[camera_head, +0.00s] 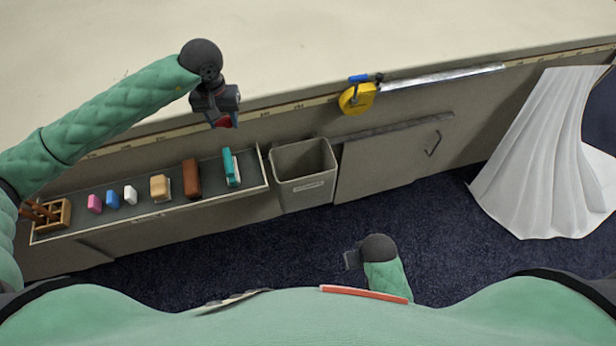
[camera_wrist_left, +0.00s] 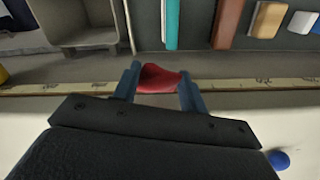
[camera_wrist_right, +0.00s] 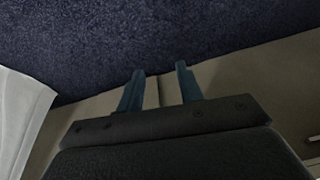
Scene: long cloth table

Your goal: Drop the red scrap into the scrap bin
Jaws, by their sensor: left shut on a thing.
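The red scrap (camera_wrist_left: 160,79) is a small crumpled piece between the fingers of my left gripper (camera_wrist_left: 160,88). My left gripper is shut on it and holds it near the table's front edge. In the head view the left gripper (camera_head: 222,120) is left of and above the scrap bin, with a bit of the red scrap (camera_head: 224,122) showing below it. The scrap bin (camera_head: 304,180) is a grey open box on the front of the table; it also shows in the left wrist view (camera_wrist_left: 88,37). My right gripper (camera_wrist_right: 160,90) is empty, its fingers apart, low over the floor.
A shelf (camera_head: 150,216) left of the bin holds several coloured blocks and a wooden rack (camera_head: 50,215). A yellow tape measure (camera_head: 357,98) and a metal ruler (camera_head: 445,76) lie at the table edge. White cloth (camera_head: 545,150) hangs at the right.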

